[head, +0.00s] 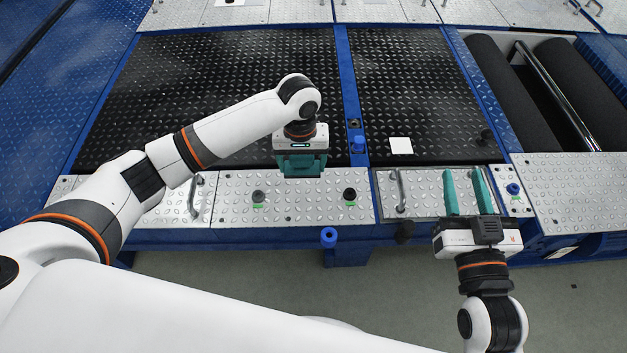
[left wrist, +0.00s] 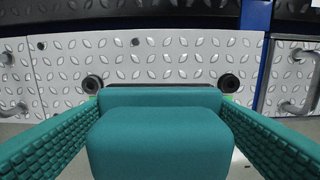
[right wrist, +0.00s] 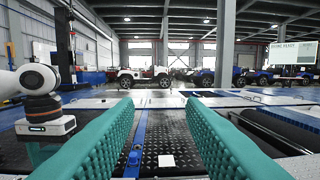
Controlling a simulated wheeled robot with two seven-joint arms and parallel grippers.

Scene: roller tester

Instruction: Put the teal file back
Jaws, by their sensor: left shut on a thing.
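My left gripper (head: 301,172) is over the tread plates, with its jaws closed on a teal block, which I take to be the teal file (left wrist: 158,140). The left wrist view shows it filling the space between the two teal fingers. In the head view the file and fingers blend together in colour. My right gripper (head: 469,190) is open and empty above the small silver panel at the right; its two teal fingers are apart in the right wrist view (right wrist: 165,140).
A silver front panel (head: 285,210) carries two black knobs (head: 258,196) (head: 349,194) with green marks beside them. Silver handles (head: 401,190) stand up from the plates. Blue knobs (head: 328,237) and a white square (head: 401,146) are nearby. Dark rollers (head: 500,90) lie at the right.

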